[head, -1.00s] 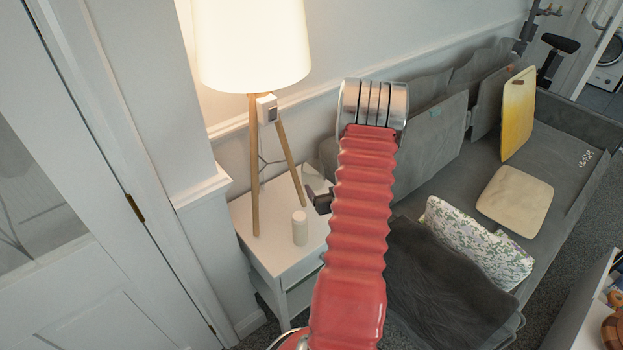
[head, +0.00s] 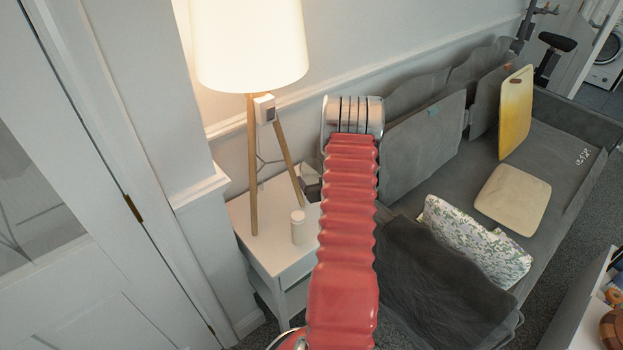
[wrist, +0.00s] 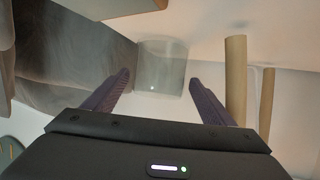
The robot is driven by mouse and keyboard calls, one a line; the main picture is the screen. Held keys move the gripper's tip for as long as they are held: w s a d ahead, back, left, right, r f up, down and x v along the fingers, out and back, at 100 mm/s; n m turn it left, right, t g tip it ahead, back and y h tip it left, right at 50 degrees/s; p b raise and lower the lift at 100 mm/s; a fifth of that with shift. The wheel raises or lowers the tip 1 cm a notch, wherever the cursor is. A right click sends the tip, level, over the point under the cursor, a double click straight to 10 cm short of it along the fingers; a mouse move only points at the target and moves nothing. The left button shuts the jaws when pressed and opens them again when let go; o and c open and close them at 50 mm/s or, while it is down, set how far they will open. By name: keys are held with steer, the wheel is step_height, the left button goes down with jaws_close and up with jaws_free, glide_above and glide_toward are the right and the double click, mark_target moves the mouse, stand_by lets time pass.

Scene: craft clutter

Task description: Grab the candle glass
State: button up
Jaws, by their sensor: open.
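The candle glass (wrist: 162,66) is a clear, greyish cylinder in the wrist view. It appears ahead of my gripper, between the two fingers in the picture. My gripper (wrist: 160,88) is open, with its dark purple fingers on either side of the glass's lower edge in the picture. No contact is visible.
A tripod lamp (head: 250,45) stands on the white side table (head: 275,250); its wooden leg (wrist: 236,80) is close to the right finger in the wrist view. A small white cylinder (head: 298,228) stands by the legs. A grey sofa (head: 560,150) is to the right.

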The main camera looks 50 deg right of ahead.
mark_target(309, 169)
steer(key=shift+w, duration=0.1)
steer(key=shift+x, duration=2.7)
steer(key=shift+c, duration=0.7)
steer(key=c, duration=0.9)
steer(key=shift+r, duration=0.1)
steer(key=shift+c, duration=0.2)
step_height(309, 169, up, 10)
